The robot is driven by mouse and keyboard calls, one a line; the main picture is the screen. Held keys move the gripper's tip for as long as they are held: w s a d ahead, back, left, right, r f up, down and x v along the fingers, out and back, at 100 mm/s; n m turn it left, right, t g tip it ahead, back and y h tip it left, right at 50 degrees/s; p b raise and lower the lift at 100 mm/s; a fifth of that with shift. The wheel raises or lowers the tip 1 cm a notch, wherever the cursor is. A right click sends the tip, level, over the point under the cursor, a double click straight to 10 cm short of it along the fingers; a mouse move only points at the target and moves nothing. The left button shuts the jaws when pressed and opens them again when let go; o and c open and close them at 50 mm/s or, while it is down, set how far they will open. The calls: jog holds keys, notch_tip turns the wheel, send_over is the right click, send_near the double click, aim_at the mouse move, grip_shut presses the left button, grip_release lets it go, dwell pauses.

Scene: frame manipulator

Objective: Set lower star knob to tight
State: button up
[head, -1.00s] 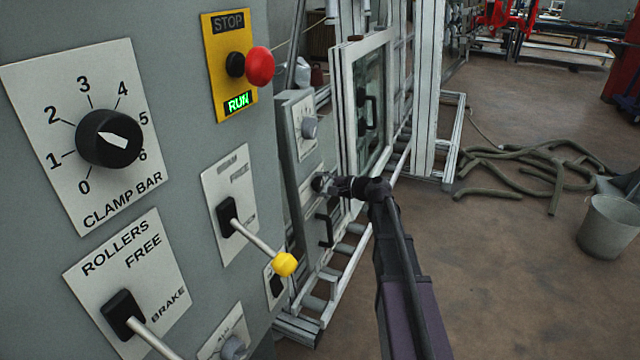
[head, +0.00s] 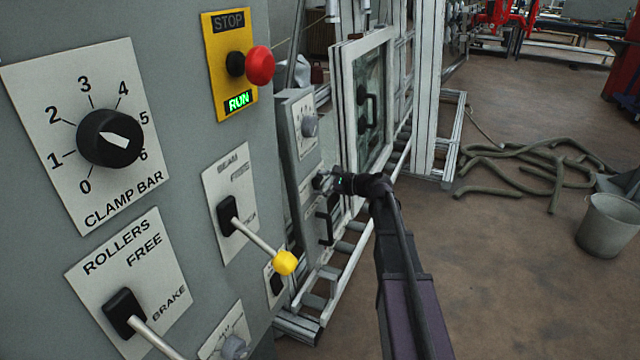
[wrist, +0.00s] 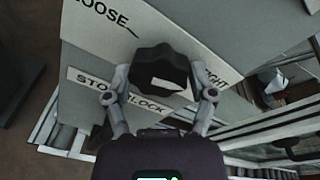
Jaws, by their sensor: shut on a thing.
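The lower star knob (wrist: 160,62) is black and lobed, with a white bar on its face, in the wrist view. It sits on a pale plate (wrist: 105,45) marked "LOOSE" at upper left, with letters "GHT" showing at right. The white bar lies toward the "GHT" side; its exact alignment is hard to tell. My gripper (wrist: 160,97) has one finger on each side of the knob and is shut on it. In the head view my gripper (head: 325,182) is at the lower part of the far panel, and the knob is mostly hidden there.
A second grey knob (head: 310,126) is above on the same panel. A yellow-tipped lever (head: 285,263) sticks out nearer, left of my arm. A black handle (head: 329,228) is below my gripper.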

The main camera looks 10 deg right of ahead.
jog(key=o, duration=1)
jog(key=shift+o, duration=0.2)
jog(key=shift+n, duration=0.4)
